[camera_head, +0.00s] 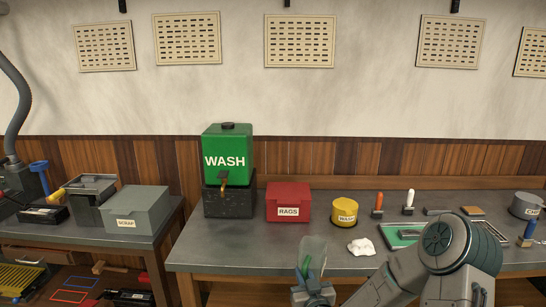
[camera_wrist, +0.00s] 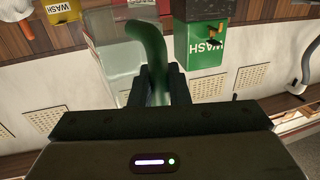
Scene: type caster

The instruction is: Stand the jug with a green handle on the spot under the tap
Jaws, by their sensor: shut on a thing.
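The clear jug (camera_head: 316,247) with a green handle (camera_head: 306,266) is in my gripper (camera_head: 311,284), at the front edge of the bench in the head view. In the upside-down wrist view, my gripper's fingers (camera_wrist: 161,82) are shut on the green handle (camera_wrist: 150,42), and the see-through body (camera_wrist: 118,55) shows beside it. The green WASH tank (camera_head: 228,142) stands on a dark block (camera_head: 230,203), with a brass tap (camera_head: 223,182) at its front. The jug is to the right of and nearer than the tap. I cannot make out a marked spot under the tap.
On the bench (camera_head: 240,248) stand a red RAGS box (camera_head: 288,203), a yellow WASTE tin (camera_head: 344,211), a white cloth (camera_head: 361,247) and a green tray (camera_head: 399,234). A grey SCRAP box (camera_head: 136,211) is on the left table. Bench in front of the tank is clear.

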